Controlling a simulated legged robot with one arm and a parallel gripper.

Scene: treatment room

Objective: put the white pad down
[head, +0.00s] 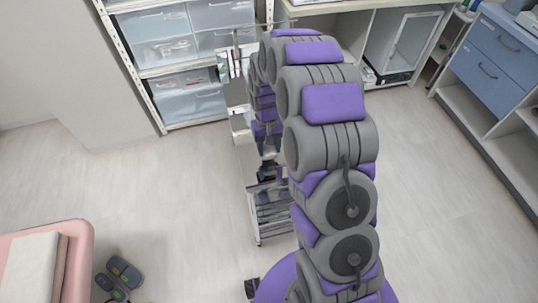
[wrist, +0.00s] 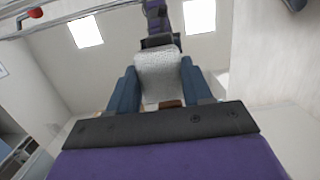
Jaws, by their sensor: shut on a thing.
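The white pad (wrist: 160,72) shows in the wrist view, with a rough, pale surface. It sits between the two blue fingers of my gripper (wrist: 160,84), which are shut on it from the left and right. A small brown piece shows at the pad's lower edge; I cannot tell what it is. In the head view my arm rises through the middle and bends away toward the back. There I cannot make out my gripper or the pad.
A shiny metal trolley (head: 246,165) with shelves stands just left of my arm. A rack of clear drawers (head: 180,50) is behind it. Blue drawers (head: 490,62) stand at the right. A pink couch (head: 82,240) and a foot pedal (head: 124,272) are at lower left. Open floor lies between.

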